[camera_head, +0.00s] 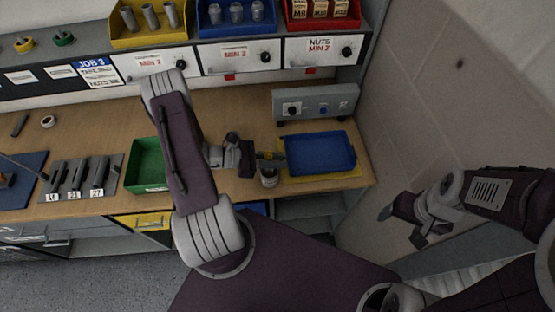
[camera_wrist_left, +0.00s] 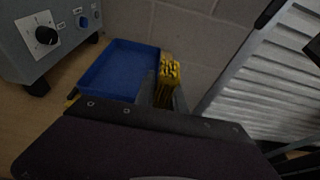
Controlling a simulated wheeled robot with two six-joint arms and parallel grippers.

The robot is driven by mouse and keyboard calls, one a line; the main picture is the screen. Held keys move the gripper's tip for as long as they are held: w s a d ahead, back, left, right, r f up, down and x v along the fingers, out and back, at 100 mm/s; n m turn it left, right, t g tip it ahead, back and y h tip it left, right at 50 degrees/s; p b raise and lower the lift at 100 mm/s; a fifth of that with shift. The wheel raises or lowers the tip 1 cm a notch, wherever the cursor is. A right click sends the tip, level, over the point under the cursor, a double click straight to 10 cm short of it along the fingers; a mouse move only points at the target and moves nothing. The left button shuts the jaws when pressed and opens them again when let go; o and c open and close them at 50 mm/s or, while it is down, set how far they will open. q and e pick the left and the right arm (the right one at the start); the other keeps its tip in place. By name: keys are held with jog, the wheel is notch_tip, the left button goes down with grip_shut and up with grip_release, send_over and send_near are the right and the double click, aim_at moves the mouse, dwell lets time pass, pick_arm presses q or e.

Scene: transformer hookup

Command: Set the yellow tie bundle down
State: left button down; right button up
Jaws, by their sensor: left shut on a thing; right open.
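The yellow tie bundle (camera_head: 272,156) is in the jaws of my left gripper (camera_head: 262,159), just left of the blue tray (camera_head: 320,153). In the left wrist view the bundle (camera_wrist_left: 169,76) shows yellow with dark markings, gripped beside the right edge of the blue tray (camera_wrist_left: 118,66). I cannot tell its exact height above the bench. My right gripper (camera_head: 404,226) is open and empty, off to the right of the bench.
A grey device with knobs (camera_head: 316,103) stands behind the tray. A small pale cup (camera_head: 269,178) stands below my left gripper, near the bench's front edge. A green bin (camera_head: 147,166) is to the left. A wall (camera_head: 440,90) closes the right side.

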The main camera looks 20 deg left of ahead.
pick_arm(q)
jog(key=c, duration=1.8)
grip_release()
jog(key=shift+f, duration=0.15)
jog(key=o, duration=0.4)
jog(key=shift+s, duration=0.1)
